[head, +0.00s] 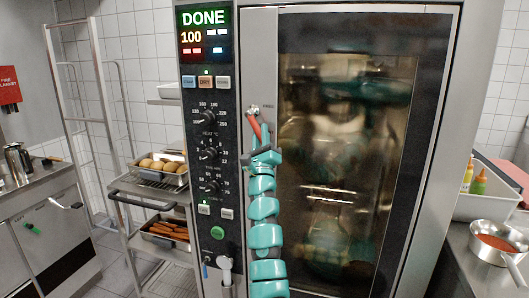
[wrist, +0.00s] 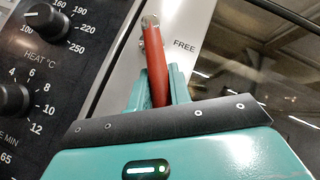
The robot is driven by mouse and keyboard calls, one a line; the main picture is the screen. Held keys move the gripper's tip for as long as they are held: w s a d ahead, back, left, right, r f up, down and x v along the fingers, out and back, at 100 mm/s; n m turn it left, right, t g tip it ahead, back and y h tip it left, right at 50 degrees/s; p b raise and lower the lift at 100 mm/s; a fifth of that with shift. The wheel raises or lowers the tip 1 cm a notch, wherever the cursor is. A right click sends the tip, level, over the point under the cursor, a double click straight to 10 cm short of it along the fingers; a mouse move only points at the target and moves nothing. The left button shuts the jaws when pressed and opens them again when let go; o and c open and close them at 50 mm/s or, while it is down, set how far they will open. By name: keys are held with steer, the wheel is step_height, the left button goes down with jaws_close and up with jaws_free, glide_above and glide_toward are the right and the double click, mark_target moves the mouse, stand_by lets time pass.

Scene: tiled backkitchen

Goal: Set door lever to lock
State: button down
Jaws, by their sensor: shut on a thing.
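The door lever (head: 255,126) is a short red handle on a metal pivot, on the pale strip between the control panel and the glass oven door (head: 345,150). In the head view it hangs down from the pivot, tilted slightly. My gripper (head: 264,150) is shut on the lever's lower part. In the wrist view the red lever (wrist: 154,60) runs from its pivot at the top down between the teal fingers (wrist: 158,92), which hide its lower end. The word FREE is printed right of the pivot. No lock marking is readable. The door looks closed.
The control panel (head: 208,110) with knobs and buttons is just left of the lever; its display reads DONE and 100. A trolley (head: 125,190) with trays of food stands at left. A counter with a pan of red sauce (head: 497,240) is at right.

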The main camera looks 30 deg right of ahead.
steer(key=shift+w+a+f+m+g+h+b, duration=0.1)
steer(key=shift+a+f+m+g+h+b, duration=0.15)
steer(key=shift+m+h+b, duration=0.2)
steer(key=shift+w+f+m+g+h+b, duration=0.1)
steer(key=shift+f+m+g+h+b, duration=0.05)
steer(key=shift+f+m+h+b, duration=0.25)
steer(key=m+h+b, duration=0.1)
steer(key=m+g+h+b, duration=0.1)
steer(key=m+b, duration=0.1)
steer(key=w+m+g+h+b, duration=0.1)
steer(key=b, duration=0.1)
steer(key=shift+a+f+m+h, duration=0.2)
steer(key=shift+a+m+h, duration=0.15)
steer(key=shift+a, duration=0.05)
steer(key=m+g+h+b, duration=0.1)
steer(key=m+g+b, duration=0.1)
steer(key=m+g+h+b, duration=0.1)
steer(key=m+g+b, duration=0.1)
steer(key=w+a+m+g+h+b, duration=0.1)
steer(key=m+h+b, duration=0.1)
steer(key=m, duration=0.1)
steer(key=shift+r+g, duration=0.2)
steer(key=shift+g, duration=0.2)
steer(key=shift+w+r+m+g+h+b, duration=0.1)
steer(key=shift+w+m+g+h+b, duration=0.1)
steer(key=shift+m+g+h+b, duration=0.4)
